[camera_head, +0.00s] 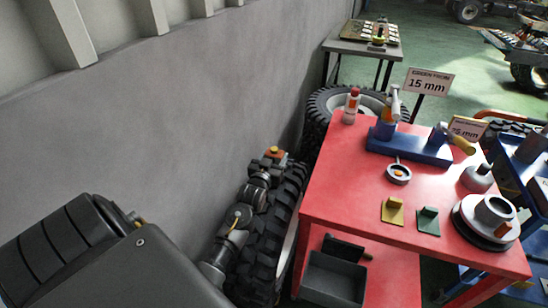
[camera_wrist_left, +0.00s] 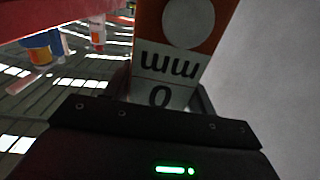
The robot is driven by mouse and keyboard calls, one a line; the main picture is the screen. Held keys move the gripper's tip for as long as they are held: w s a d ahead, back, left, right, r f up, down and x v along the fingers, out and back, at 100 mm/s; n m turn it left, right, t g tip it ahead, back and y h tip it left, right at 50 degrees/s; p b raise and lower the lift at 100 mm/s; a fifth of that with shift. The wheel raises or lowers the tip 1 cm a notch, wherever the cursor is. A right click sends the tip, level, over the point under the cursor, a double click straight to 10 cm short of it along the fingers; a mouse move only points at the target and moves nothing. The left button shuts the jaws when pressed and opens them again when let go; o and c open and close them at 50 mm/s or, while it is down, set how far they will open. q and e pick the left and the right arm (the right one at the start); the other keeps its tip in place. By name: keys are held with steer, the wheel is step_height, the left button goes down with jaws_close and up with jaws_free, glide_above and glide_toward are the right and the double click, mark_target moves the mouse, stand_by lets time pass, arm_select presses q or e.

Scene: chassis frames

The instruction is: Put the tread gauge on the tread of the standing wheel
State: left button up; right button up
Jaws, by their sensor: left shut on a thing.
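My left gripper (camera_head: 272,160) is at the end of my arm, near the wall side of the standing wheel's far end. It is shut on the tread gauge, of which a small orange part (camera_head: 274,151) shows in the head view. In the left wrist view the gauge (camera_wrist_left: 172,65) is an orange and white block with a pale disc and upside-down "mm" and "0" marks. The standing wheel (camera_head: 270,248) is upright beside the red table, with its black knobbly tread facing up. My arm hides part of it. I cannot tell whether gauge and tread touch. My right gripper is not in view.
The red table (camera_head: 345,205) stands right of the wheel, holding a blue stand (camera_head: 410,147), yellow and green plates and a disc part. A grey wall (camera_head: 210,100) is close on the left. Another wheel (camera_head: 318,103) is behind the table. A sign (camera_head: 428,83) reads 15 mm.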

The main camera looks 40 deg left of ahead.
arm_select(q)
steer(key=shift+f, duration=0.1)
steer(key=o, duration=1.1)
steer(key=shift+s+d, duration=0.1)
steer(key=shift+s, duration=0.1)
steer(key=v, duration=1.1)
steer(key=shift+s+d+b, duration=0.1)
steer(key=shift+s+b, duration=0.2)
steer(key=shift+b, duration=0.05)
